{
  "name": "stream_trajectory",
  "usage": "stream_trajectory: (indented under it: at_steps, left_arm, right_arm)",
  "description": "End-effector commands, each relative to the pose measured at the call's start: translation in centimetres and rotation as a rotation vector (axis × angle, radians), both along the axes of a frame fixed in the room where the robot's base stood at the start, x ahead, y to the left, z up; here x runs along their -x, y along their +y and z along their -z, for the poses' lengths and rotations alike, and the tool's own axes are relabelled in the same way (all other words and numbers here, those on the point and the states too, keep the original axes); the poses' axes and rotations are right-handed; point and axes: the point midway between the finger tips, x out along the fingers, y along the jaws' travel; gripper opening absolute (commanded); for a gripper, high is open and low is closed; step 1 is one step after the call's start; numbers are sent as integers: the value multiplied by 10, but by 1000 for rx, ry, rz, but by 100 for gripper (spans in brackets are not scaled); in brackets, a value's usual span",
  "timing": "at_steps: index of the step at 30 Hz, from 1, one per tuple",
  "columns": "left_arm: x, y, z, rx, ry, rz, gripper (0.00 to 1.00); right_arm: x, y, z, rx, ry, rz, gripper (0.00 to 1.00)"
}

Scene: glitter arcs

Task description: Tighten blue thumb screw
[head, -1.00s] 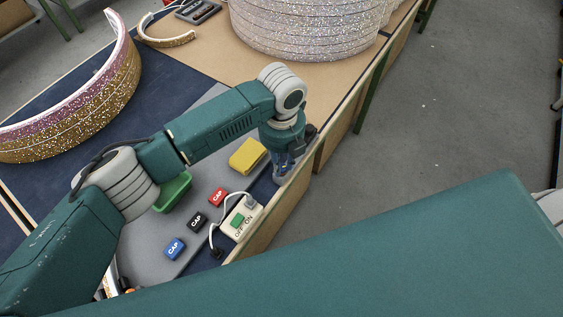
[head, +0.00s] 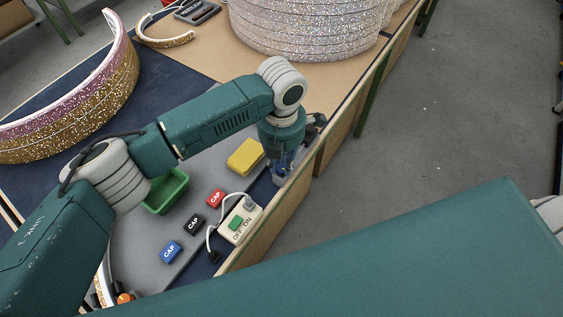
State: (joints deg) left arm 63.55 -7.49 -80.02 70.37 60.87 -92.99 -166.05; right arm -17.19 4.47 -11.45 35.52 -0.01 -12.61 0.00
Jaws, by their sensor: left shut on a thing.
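My left gripper (head: 283,166) points down at the table's right edge, beside the yellow block. It is shut on a small blue part, the blue thumb screw (head: 285,161), which is mostly hidden between the fingers. A grey piece (head: 277,181) shows just below the fingertips at the table edge. How far the screw is turned cannot be seen. My right gripper is out of view.
A yellow block (head: 245,156), a green bin (head: 167,193), red (head: 215,197), black (head: 194,223) and blue (head: 170,251) CAP blocks and a corded switch box (head: 239,224) lie near. Glittery arcs (head: 75,110) stand at the left. Floor is clear at right.

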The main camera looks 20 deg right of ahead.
Motion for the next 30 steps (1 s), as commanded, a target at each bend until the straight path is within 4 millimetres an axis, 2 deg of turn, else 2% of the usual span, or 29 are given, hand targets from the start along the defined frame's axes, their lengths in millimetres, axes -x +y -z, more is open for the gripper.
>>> stream_trajectory:
  at_steps: [1, 26, 27, 29, 30]
  left_arm:
    - [-4, -2, -5, 6, -10, 14, 0]
    - [-4, -1, -5, 5, -11, 59, 0]
    - [-4, -1, -5, 5, -11, 59, 27]
    - [-4, -1, -5, 5, -10, 59, 39]
    - [-3, -1, -4, 5, -8, 59, 40]
  right_arm:
    - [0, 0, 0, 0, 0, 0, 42]
    - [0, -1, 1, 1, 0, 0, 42]
    - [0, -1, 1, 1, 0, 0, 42]
    - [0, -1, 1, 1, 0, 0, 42]
    - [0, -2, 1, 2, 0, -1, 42]
